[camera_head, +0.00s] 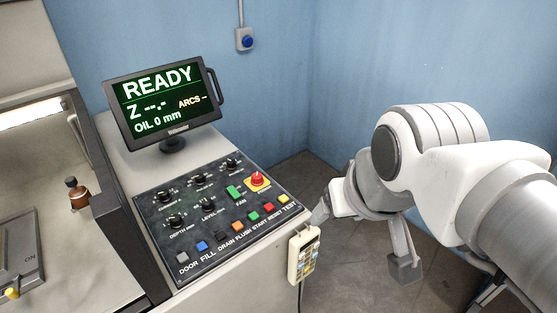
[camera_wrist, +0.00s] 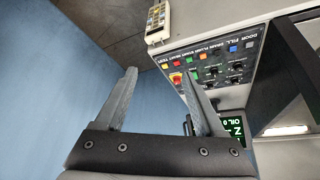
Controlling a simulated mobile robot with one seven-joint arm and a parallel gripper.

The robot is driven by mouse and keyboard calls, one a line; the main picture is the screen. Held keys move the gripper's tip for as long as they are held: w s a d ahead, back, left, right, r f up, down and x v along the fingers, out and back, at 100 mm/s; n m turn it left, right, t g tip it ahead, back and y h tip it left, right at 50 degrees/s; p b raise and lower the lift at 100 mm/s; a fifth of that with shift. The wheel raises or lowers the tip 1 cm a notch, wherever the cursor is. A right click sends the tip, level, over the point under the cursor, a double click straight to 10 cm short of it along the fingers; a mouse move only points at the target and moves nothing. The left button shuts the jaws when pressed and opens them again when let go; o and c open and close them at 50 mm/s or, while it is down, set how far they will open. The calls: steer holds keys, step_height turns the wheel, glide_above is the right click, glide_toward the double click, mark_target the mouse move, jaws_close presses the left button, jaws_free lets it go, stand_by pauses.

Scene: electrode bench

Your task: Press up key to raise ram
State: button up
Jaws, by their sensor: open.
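A cream hand pendant (camera_head: 303,254) with several small coloured keys hangs on the right side of the console, its cable running down. The keys' labels are too small to read, so I cannot tell which is the up key. The pendant (camera_wrist: 157,22) also shows at the top of the wrist view, beyond my fingertips. My gripper (camera_wrist: 158,73) is open and empty, its two grey fingers apart. The ram is not clearly in view.
The black control panel (camera_head: 160,235) carries knobs, coloured buttons and a red emergency stop (camera_head: 257,180). A monitor (camera_head: 165,103) above it reads READY, Z --.-, OIL 0 mm. A machine tank with a brown bottle-like object (camera_head: 76,192) lies left. Blue walls stand behind; floor is clear.

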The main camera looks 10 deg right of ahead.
steer(key=shift+s, duration=0.15)
steer(key=shift+c, duration=0.3)
jaws_close()
stand_by(1.4)
